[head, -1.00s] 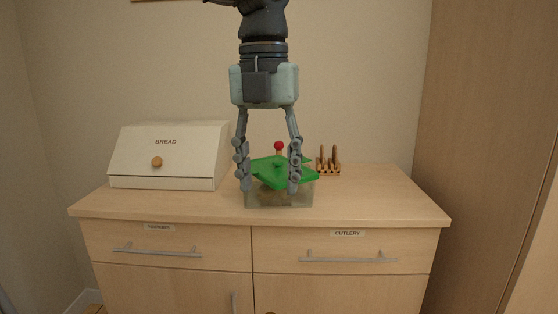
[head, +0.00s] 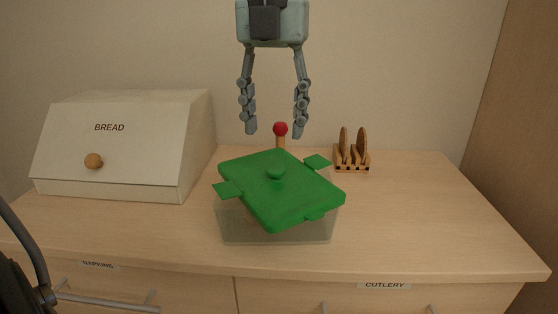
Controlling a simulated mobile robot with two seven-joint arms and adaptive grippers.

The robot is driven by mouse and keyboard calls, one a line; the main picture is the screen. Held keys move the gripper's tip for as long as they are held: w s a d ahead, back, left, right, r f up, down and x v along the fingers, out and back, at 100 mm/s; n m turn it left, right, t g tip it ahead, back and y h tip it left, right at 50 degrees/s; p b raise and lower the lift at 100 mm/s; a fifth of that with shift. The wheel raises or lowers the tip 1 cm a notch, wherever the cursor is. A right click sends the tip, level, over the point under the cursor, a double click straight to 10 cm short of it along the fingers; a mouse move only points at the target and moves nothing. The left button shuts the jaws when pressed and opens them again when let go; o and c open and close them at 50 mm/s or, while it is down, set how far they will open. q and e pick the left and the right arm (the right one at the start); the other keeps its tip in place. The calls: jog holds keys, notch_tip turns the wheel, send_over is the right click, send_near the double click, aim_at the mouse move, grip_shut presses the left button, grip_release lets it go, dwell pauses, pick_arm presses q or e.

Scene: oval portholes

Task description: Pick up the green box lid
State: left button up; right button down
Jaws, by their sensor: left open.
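The green lid (head: 305,193) has a round knob in its middle and tabs at its edges. It lies askew on top of a clear box (head: 277,236), turned out of line with it, and some lid corners overhang the box. My left gripper (head: 275,132) points down from the top of the head view. Its two fingers are spread with nothing between them, and it is apart from the lid, higher up in the picture. My right gripper is not in view.
A red-topped wooden object (head: 281,131) stands behind the box, partly hidden by the lid. A white bread bin (head: 130,140) stands at left and a wooden rack (head: 352,158) at back right. The counter (head: 420,220) is clear at right.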

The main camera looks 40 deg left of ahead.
aim_at(276, 169)
pick_arm(q)
jog(key=shift+w+a, duration=0.1)
jog(key=shift+w, duration=0.1)
jog(key=shift+f, duration=0.15)
notch_tip(276, 169, down, 7)
jog(key=shift+w+f, duration=0.1)
jog(key=shift+f, duration=0.05)
grip_shut()
dwell(0.4)
